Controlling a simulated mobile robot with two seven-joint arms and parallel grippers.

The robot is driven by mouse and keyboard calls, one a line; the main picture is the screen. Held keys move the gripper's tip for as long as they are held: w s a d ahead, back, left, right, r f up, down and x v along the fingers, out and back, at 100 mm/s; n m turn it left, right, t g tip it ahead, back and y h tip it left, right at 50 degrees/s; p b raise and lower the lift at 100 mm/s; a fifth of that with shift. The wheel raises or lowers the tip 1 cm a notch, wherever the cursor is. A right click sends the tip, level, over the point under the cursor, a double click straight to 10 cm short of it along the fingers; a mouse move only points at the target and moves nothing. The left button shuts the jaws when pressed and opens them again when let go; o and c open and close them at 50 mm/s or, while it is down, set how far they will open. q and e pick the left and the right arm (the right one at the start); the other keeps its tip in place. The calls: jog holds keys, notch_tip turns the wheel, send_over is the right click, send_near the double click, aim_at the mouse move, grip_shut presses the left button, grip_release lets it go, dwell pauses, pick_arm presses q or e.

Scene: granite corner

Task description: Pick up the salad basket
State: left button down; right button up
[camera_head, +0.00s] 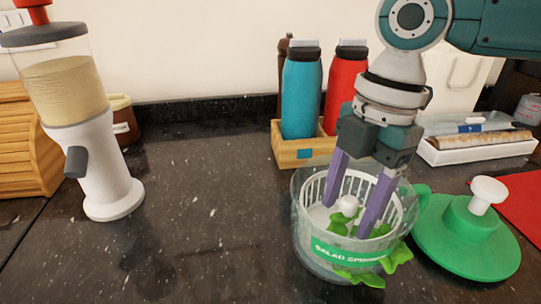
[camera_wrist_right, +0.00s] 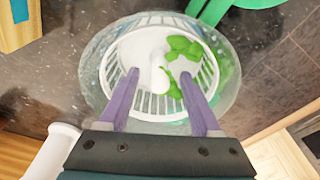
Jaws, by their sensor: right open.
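The white slotted salad basket (camera_head: 312,189) sits inside a clear bowl (camera_head: 306,246) labelled as a salad spinner. A white knob (camera_head: 348,204) rises from the basket's middle. Green leaves (camera_head: 372,276) lie in the basket and show at the bowl's front. My right gripper (camera_head: 349,214) points down into the basket with its two purple fingers apart, one on each side of the knob. In the right wrist view the basket (camera_wrist_right: 150,104) lies beneath the open fingers (camera_wrist_right: 159,75), with the knob between them. Whether the fingers touch anything cannot be told. My left gripper is not in view.
A green lid (camera_head: 462,243) with a white knob lies right of the bowl. A wooden crate (camera_head: 290,153) with blue and red bottles stands behind. A white tray (camera_head: 470,152) is at back right. A dispenser (camera_head: 110,175) stands left. The counter between dispenser and bowl is clear.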

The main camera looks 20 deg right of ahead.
jog(key=shift+a+f, duration=0.2)
jog(key=shift+f, duration=1.2)
grip_shut()
